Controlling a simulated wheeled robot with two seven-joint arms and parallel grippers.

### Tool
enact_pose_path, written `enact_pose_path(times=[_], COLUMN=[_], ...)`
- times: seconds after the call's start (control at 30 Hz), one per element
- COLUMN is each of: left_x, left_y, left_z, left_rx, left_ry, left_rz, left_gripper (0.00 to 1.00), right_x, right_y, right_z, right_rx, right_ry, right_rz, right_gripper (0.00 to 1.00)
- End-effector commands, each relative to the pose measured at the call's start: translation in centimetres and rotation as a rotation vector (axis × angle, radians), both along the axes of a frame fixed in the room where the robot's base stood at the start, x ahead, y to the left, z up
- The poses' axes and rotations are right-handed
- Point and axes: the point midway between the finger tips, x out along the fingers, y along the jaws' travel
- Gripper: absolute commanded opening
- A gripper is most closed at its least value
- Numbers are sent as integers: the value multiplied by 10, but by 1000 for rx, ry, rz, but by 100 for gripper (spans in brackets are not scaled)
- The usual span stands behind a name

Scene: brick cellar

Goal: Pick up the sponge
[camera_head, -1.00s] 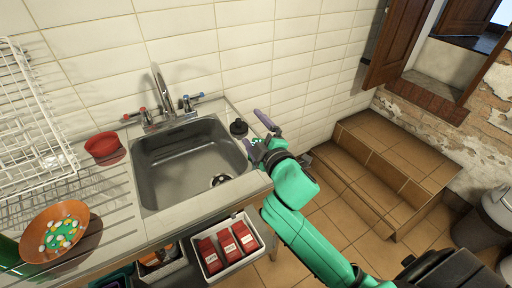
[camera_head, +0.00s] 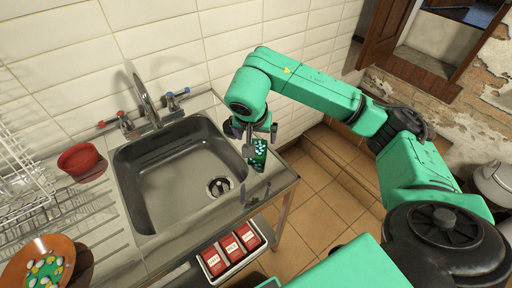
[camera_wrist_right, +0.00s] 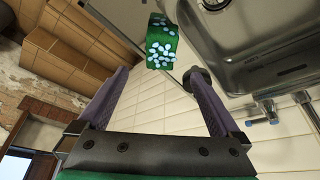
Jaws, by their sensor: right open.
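The sponge (camera_head: 259,158) is a green block with pale blue-white spots at the right end of the counter, beside the sink. It also shows in the right wrist view (camera_wrist_right: 160,45), just beyond the fingertips and roughly between them. My right gripper (camera_head: 260,137) points down over the sponge in the head view and partly covers it. In the right wrist view the gripper (camera_wrist_right: 160,73) has its two purple fingers wide apart, with nothing held between them. I cannot tell whether a finger touches the sponge. My left gripper is not in view.
The metal sink (camera_head: 150,190) with its tap (camera_head: 147,98) lies left of the sponge. A red bowl (camera_head: 80,158), a spotted orange bowl (camera_head: 18,270) and a white rack (camera_head: 20,190) are further left. The tiled wall (camera_head: 220,50) stands close behind.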

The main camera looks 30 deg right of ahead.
Motion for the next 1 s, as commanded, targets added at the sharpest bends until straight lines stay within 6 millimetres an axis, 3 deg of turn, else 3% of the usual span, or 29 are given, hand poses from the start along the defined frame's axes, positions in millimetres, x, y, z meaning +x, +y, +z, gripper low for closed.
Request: enact_pose_path(times=[0.03, 0.2, 0.37, 0.5, 0.6, 0.77, 0.8, 0.83, 1.0], left_x=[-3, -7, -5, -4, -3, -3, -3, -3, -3], left_y=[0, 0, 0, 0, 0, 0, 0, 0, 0], left_z=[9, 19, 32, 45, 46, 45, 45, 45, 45], left_rx=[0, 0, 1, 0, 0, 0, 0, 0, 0], left_ry=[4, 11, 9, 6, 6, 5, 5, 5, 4], left_rz=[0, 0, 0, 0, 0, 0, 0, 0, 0], left_gripper=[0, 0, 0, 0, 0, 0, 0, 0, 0], right_x=[2, 15, 21, 31, 34, 35, 35, 35, 35], right_y=[-4, -11, -16, -23, -25, -26, -26, -26, -26], right_z=[-9, -44, -61, -87, -99, -101, -101, -101, -101], right_rx=[1, 4, 5, 7, 7, 6, 7, 7, 7], right_ry=[8, 3, 5, 3, 1, -1, -1, -1, -1], right_rz=[-3, -1, -1, -1, 2, 2, 1, 1, 1], right_gripper=[100, 100, 100, 100, 100, 100, 96, 85, 20])
